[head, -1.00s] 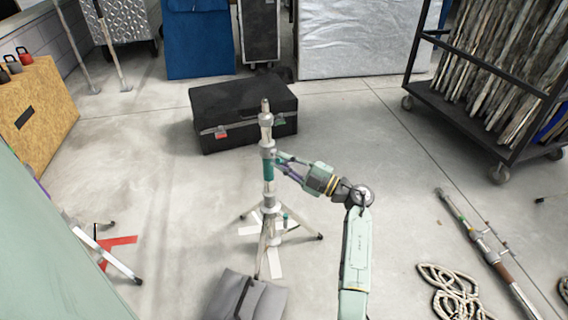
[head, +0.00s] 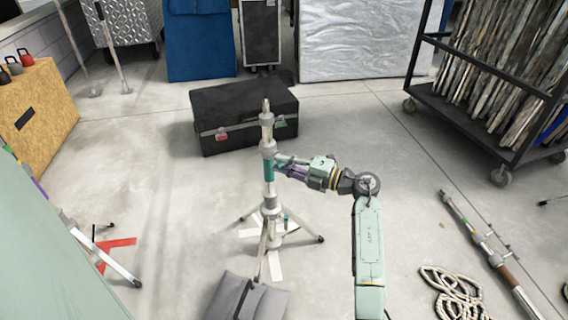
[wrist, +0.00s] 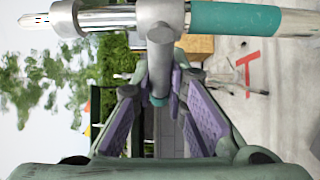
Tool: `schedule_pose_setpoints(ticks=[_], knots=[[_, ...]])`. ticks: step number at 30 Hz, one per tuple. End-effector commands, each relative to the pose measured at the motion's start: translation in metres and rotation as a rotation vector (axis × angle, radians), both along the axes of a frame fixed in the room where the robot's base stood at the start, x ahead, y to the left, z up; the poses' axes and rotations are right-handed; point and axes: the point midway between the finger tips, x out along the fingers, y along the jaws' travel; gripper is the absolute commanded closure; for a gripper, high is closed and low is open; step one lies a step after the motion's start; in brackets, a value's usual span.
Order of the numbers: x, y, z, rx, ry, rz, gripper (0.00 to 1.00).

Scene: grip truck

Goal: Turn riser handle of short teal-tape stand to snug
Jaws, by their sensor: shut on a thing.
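The short teal-tape stand (head: 268,190) stands upright on spread legs, with a teal tape band (head: 269,170) below its upper collar. In the wrist view its column lies sideways across the top, with the teal tape (wrist: 235,18) at right. The riser handle (wrist: 160,62) sticks out from the silver collar toward my gripper; its end is teal. My gripper (wrist: 160,88), with purple pads, is shut on the handle, a pad on each side. In the head view my gripper (head: 281,166) meets the column from the right and mostly hides the handle.
A grey sandbag (head: 243,298) lies at the stand's front. A black case (head: 245,118) sits behind it. Another stand's leg (head: 108,258) is at left by red floor tape. Coiled rope (head: 452,290) and a pole (head: 480,240) lie at right.

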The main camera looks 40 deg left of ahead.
Motion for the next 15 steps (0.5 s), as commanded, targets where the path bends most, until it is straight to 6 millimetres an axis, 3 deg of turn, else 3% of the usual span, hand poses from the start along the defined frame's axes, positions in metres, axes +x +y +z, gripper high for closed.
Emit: schedule_pose_setpoints(ticks=[10,11,15], knots=[[-0.001,0.0005,-0.0005,-0.001,0.0,0.003,1.0],[-0.0011,0.0006,-0.0005,-0.001,0.0,0.003,0.85],[-0.0008,0.0004,-0.0004,-0.001,0.0,0.002,0.76]])
